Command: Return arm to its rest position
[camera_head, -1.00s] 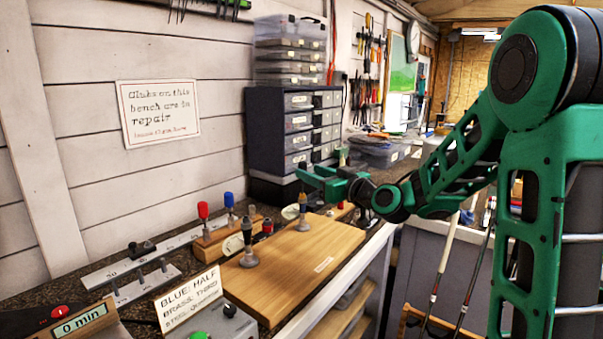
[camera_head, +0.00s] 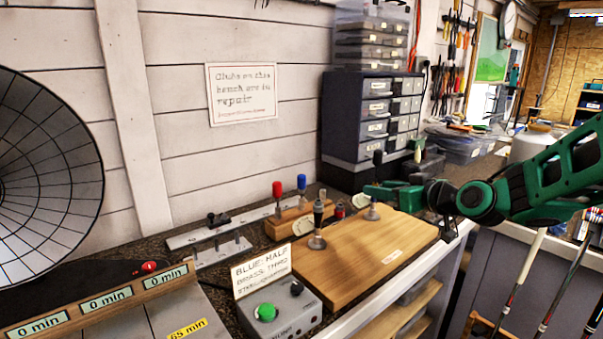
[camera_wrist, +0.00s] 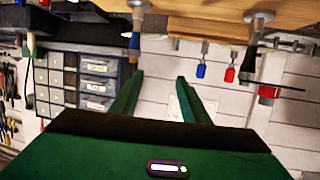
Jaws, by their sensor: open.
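My green arm reaches in from the right side of the head view. My gripper (camera_head: 385,190) is above the back right part of the wooden board (camera_head: 350,262), near a small upright tool on a round grey base (camera_head: 372,210). In the wrist view, which is upside down, my gripper (camera_wrist: 160,85) shows two green fingers apart with nothing between them. A second upright tool with a grey base (camera_head: 317,232) stands on the board's left part, clear of my gripper.
Red and blue handled tools (camera_head: 302,185) stand in a wooden block behind the board. A grey drawer cabinet (camera_head: 372,115) stands at the back. A box with a green button (camera_head: 265,312) sits in front. Club shafts (camera_head: 520,275) lean at the right.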

